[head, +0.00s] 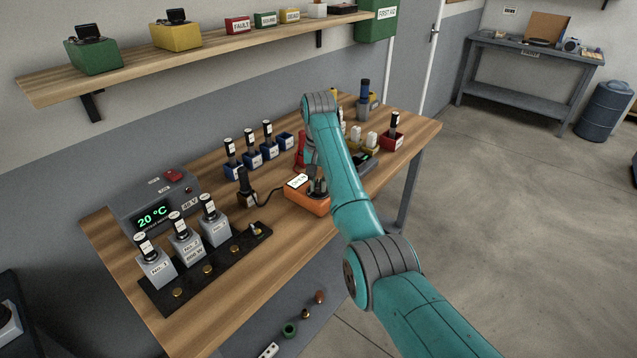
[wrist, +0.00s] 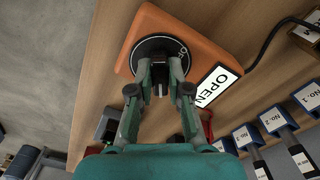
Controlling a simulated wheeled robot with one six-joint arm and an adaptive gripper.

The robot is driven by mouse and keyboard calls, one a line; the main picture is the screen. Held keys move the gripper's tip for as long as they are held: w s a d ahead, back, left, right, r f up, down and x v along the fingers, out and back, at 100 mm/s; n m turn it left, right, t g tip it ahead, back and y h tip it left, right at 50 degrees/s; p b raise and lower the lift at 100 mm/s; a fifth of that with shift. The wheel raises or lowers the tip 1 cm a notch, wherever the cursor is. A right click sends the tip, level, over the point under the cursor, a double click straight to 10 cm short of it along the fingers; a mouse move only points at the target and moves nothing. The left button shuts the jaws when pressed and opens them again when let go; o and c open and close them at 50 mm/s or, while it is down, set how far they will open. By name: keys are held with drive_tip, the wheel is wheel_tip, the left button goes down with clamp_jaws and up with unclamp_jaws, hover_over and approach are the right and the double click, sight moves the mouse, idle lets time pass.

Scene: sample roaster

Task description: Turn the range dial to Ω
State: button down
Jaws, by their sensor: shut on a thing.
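The orange meter (head: 308,204) lies on the wooden bench, below my gripper (head: 318,186). In the wrist view, the orange meter body (wrist: 196,42) carries a round black range dial (wrist: 160,45) and a white display (wrist: 215,87) whose visible letters read "OPEN", partly covered by a finger. My gripper (wrist: 160,88) is over the dial with its two fingers shut on the dial's knob, one on each side. The fingers hide part of the dial, and the pointer's setting cannot be told.
A black cable runs from the meter to a black probe (head: 244,184). A grey box (head: 152,218) showing 20 °C and a black strip (head: 190,284) with labelled blocks stand at left. Blue holders (head: 269,150) stand behind the meter; a red holder (head: 393,140) is at right.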

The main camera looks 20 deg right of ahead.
idle(0.3)
drive_tip(key=c, duration=1.1)
unclamp_jaws()
